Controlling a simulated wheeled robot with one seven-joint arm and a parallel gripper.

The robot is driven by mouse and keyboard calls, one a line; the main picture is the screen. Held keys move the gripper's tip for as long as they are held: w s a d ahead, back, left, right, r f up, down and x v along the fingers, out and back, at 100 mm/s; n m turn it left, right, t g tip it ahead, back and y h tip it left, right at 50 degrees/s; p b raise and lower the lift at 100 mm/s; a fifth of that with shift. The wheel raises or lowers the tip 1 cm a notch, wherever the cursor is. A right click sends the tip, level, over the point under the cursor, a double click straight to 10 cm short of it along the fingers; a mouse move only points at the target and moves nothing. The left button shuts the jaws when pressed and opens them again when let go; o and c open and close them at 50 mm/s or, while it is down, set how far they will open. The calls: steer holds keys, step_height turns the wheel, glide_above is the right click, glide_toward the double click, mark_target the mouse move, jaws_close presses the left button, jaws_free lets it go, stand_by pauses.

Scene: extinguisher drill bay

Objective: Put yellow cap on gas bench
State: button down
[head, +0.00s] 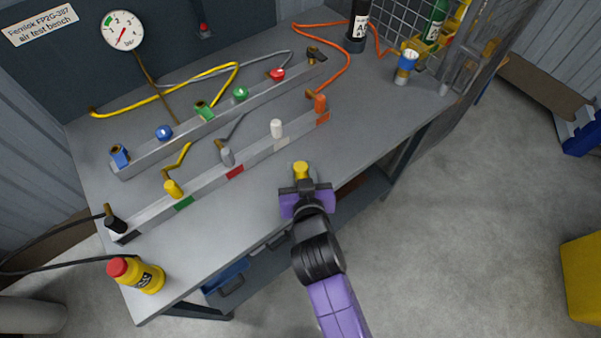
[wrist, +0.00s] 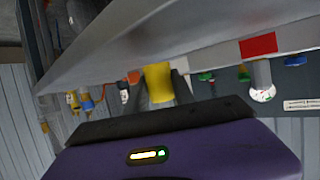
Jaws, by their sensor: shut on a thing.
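The yellow cap (head: 301,169) is held at the tip of my gripper (head: 303,182), over the front part of the grey bench top (head: 255,190). The wrist view shows the cap (wrist: 158,80) between my two dark fingers, which are shut on it. I cannot tell whether the cap touches the bench top. The bench's back panel carries a sign (head: 40,25) that seems to read "air test bench". Another yellow fitting (head: 173,188) sits on the front rail (head: 205,178), left of my gripper.
Two rails with several coloured fittings cross the bench. A blue and white can (head: 405,67) and a black cylinder (head: 357,25) stand at the back right. Bench top around my gripper is clear.

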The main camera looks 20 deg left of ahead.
steer(key=shift+f, duration=0.9)
steer(key=shift+f, duration=0.15)
steer(key=c, duration=1.1)
jaws_free()
steer(key=shift+o, duration=0.2)
steer(key=shift+r, duration=0.25)
steer(key=v, duration=1.2)
steer(key=shift+f, duration=0.15)
